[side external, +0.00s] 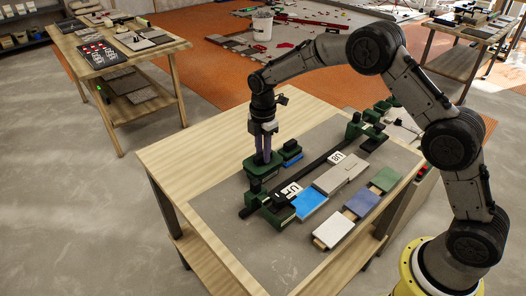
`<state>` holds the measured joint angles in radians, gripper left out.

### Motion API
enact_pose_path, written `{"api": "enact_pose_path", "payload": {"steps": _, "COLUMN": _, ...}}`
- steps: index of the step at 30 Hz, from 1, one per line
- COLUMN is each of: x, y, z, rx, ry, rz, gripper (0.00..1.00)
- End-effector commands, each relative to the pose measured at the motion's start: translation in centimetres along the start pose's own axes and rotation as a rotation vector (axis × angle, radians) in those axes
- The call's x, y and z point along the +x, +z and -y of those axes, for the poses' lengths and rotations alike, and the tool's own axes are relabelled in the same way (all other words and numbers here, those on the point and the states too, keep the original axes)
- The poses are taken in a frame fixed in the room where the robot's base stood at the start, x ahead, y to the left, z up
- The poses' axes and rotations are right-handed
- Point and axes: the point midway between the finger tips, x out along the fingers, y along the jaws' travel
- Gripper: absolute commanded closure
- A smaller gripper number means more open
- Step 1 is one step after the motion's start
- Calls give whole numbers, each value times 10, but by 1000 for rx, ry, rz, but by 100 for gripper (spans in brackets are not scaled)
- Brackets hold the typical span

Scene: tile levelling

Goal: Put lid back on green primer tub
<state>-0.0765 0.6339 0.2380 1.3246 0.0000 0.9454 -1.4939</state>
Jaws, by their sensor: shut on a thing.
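I cannot make out a distinct primer tub or a separate lid. A smaller dark green piece (288,146) with a blue part (292,160) lies just right of my gripper.
A black rail with green end blocks (272,217) crosses the mat. Blue (309,203), grey (340,175) and white (333,233) tiles lie in front of it. The wooden table (190,158) is bare at left. A white bucket (262,25) stands on the far floor.

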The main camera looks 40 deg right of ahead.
Motion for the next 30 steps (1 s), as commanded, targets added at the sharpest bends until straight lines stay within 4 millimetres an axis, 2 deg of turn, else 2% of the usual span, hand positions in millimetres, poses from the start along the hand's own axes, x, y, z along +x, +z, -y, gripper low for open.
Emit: {"api": "enact_pose_path", "payload": {"steps": 30, "x": 8, "y": 0, "z": 0, "rx": 0, "ry": 0, "rz": 0, "gripper": 100}}
